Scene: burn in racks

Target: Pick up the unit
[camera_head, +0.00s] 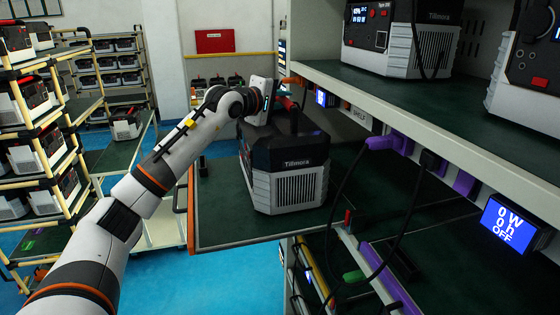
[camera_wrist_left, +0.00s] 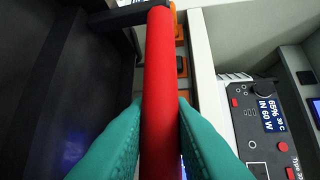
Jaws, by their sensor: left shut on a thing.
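The unit (camera_head: 287,172) is a black and light grey power box marked Tillmora. It stands upright on a dark green pull-out shelf (camera_head: 225,238) in the head view. My left gripper (camera_head: 283,102) is at its top, reaching in from the left. In the left wrist view, the teal fingers (camera_wrist_left: 160,140) are shut on a red bar (camera_wrist_left: 160,85), which looks like the unit's handle. The arm and gripper partly hide the top of the unit. I cannot tell any gap between unit and shelf. My right gripper is not in view.
A rack shelf (camera_head: 400,105) with more units (camera_head: 400,40) overhangs at the right. Black cables (camera_head: 345,195) and purple plugs (camera_head: 385,143) hang at its edge. A display (camera_head: 508,224) reads OFF. Yellow-framed racks (camera_head: 50,125) stand left. Blue floor (camera_head: 150,285) is clear below.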

